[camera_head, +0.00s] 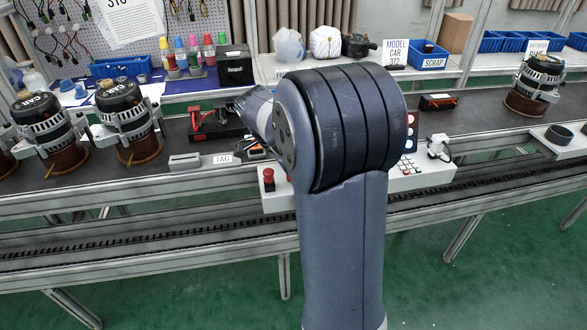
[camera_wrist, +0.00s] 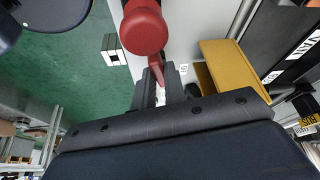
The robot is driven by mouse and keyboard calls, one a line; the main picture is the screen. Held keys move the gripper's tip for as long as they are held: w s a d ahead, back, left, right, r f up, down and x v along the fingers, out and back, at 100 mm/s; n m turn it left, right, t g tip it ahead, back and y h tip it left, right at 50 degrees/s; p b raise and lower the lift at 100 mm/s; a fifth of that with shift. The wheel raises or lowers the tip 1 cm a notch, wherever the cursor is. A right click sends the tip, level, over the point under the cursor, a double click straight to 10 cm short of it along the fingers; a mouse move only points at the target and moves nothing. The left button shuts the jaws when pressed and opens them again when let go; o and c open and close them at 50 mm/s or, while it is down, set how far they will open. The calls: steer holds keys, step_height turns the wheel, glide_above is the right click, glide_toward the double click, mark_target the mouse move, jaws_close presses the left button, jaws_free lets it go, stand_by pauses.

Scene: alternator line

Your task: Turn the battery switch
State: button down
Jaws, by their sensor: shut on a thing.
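In the wrist view a thin red lever (camera_wrist: 157,74), which I take to be the battery switch handle, sits between the black fingertips of my gripper (camera_wrist: 159,88). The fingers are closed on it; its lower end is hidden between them. A large round red knob (camera_wrist: 146,30) stands just above the lever in that picture. In the head view my arm hides the gripper and the switch. A red mushroom button (camera_head: 268,176) shows at the left end of the white control panel (camera_head: 425,180), left of my arm.
Alternators (camera_head: 127,118) stand on the conveyor at left, and one (camera_head: 535,85) at right. A black unit with red parts (camera_head: 215,122) lies on the belt behind the panel.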

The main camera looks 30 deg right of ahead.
stand_by(0.3)
steer(key=c, duration=1.5)
jaws_free()
steer(key=shift+o, duration=0.2)
steer(key=shift+r, duration=0.1)
steer(key=p+v, duration=0.1)
steer(key=v, duration=0.9)
steer(key=shift+r+p, duration=0.3)
steer(key=shift+p, duration=0.05)
steer(key=shift+a, duration=0.15)
